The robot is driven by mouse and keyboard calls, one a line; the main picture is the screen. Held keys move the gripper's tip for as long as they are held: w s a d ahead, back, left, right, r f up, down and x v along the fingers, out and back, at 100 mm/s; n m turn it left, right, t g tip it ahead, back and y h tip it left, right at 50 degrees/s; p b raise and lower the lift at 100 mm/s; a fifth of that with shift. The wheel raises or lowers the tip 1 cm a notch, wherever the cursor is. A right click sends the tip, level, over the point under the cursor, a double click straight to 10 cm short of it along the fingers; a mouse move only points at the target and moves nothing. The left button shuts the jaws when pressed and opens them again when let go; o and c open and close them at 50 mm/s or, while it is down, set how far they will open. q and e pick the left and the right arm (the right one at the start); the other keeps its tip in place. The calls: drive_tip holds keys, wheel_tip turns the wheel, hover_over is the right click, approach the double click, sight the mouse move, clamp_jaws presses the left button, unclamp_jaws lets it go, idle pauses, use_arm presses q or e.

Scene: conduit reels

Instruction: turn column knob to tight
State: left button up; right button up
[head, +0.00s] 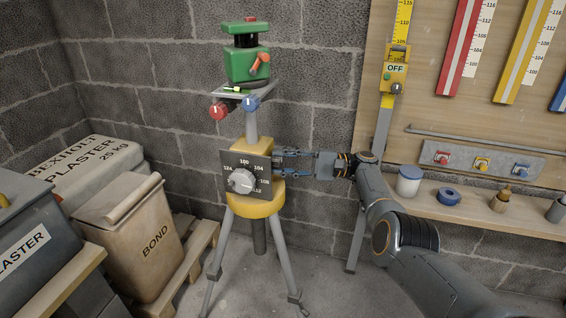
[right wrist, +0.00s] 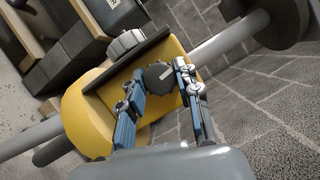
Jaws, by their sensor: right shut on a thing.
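A tripod stands in the middle of the head view with a yellow column housing (head: 262,205) and a dark dial plate (head: 232,163) with numbers and a grey dial knob (head: 241,181). On the housing's right side is a small dark column knob (right wrist: 158,76) with a pale mark on its face, seen in the right wrist view. My right gripper (head: 281,161) reaches in from the right and is shut on this dark knob, one finger on each side; the fingers also show in the right wrist view (right wrist: 160,88). In the head view the knob is mostly hidden. My left gripper is out of view.
A green instrument (head: 245,66) with red and blue knobs below it tops the tripod. A wooden shelf (head: 470,212) with a jar (head: 409,180) and a blue tape roll (head: 448,196) is right. A block wall stands behind.

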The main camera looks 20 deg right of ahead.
idle(0.4)
drive_tip(key=o, duration=1.2)
drive_tip(key=shift+c, duration=0.2)
